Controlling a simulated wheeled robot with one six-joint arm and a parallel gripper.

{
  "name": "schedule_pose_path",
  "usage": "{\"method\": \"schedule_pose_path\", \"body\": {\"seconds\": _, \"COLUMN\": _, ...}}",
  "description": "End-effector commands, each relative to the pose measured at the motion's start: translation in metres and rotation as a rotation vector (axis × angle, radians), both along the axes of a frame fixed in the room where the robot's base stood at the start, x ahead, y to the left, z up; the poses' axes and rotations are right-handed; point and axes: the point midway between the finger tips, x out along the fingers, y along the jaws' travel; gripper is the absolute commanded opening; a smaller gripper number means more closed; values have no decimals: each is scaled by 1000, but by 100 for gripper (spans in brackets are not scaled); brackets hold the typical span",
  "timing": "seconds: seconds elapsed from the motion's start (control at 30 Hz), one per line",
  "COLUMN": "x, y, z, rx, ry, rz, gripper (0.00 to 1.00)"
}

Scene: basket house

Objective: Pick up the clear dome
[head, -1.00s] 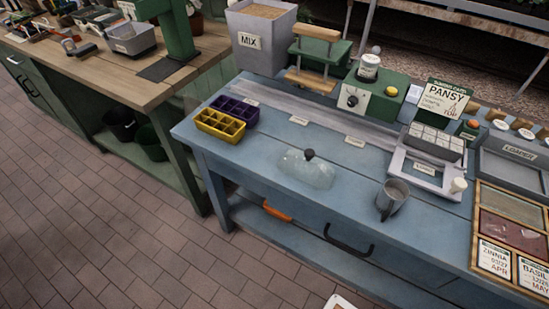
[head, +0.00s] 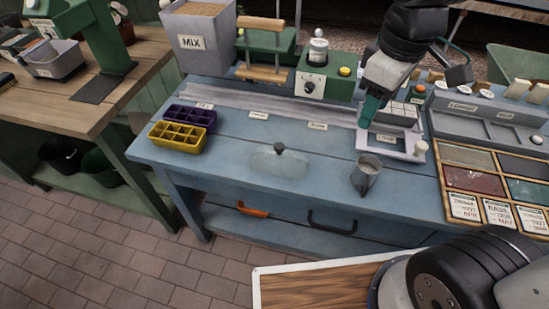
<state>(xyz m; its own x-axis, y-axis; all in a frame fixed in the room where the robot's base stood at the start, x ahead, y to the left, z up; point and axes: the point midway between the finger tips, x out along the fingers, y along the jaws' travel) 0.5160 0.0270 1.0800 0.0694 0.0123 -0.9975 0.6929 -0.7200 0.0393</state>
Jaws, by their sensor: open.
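The fingertips are small and partly hard to make out in this view.
Yellow (head: 177,137) and purple (head: 192,117) cell trays sit at the table's left. A green machine (head: 325,78) and a MIX bin (head: 199,35) stand at the back. A grey frame (head: 398,140) and seed boxes (head: 467,178) are at the right. The tabletop around the dome is clear.

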Motion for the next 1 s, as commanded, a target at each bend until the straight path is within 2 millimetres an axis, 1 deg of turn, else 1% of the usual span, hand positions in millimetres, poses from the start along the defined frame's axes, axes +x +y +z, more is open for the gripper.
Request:
{"method": "schedule_pose_path", "body": {"seconds": 0.03, "x": 18, "y": 19, "z": -12, "rx": -11, "ry": 19, "rz": 152, "gripper": 48}}
{"method": "schedule_pose_path", "body": {"seconds": 0.07, "x": 28, "y": 29, "z": -18, "rx": -15, "ry": 22, "rz": 243, "gripper": 48}}
{"method": "schedule_pose_path", "body": {"seconds": 0.1, "x": 40, "y": 44, "z": -27, "rx": -21, "ry": 27, "rz": 363, "gripper": 48}}
{"method": "schedule_pose_path", "body": {"seconds": 0.17, "x": 55, "y": 66, "z": -41, "rx": -29, "ry": 35, "rz": 538, "gripper": 48}}
{"method": "schedule_pose_path", "body": {"seconds": 0.2, "x": 64, "y": 80, "z": -52, "rx": -33, "ry": 38, "rz": 646, "gripper": 48}}
{"method": "schedule_pose_path", "body": {"seconds": 0.3, "x": 81, "y": 113, "z": -77, "rx": -43, "ry": 46, "rz": 885, "gripper": 48}}
{"method": "schedule_pose_path", "body": {"seconds": 0.43, "x": 93, "y": 143, "z": -102, "rx": -49, "ry": 52, "rz": 1105, "gripper": 48}}
{"method": "schedule_pose_path", "body": {"seconds": 0.53, "x": 97, "y": 156, "z": -114, "rx": -52, "ry": 54, "rz": 1199, "gripper": 48}}
{"method": "schedule_pose_path", "body": {"seconds": 0.63, "x": 99, "y": 161, "z": -124, "rx": -53, "ry": 54, "rz": 1239, "gripper": 48}}
{"method": "schedule_pose_path", "body": {"seconds": 0.87, "x": 99, "y": 158, "z": -149, "rx": -53, "ry": 56, "rz": 1242, "gripper": 48}}
{"method": "schedule_pose_path", "body": {"seconds": 1.0, "x": 99, "y": 151, "z": -169, "rx": -53, "ry": 58, "rz": 1239, "gripper": 48}}
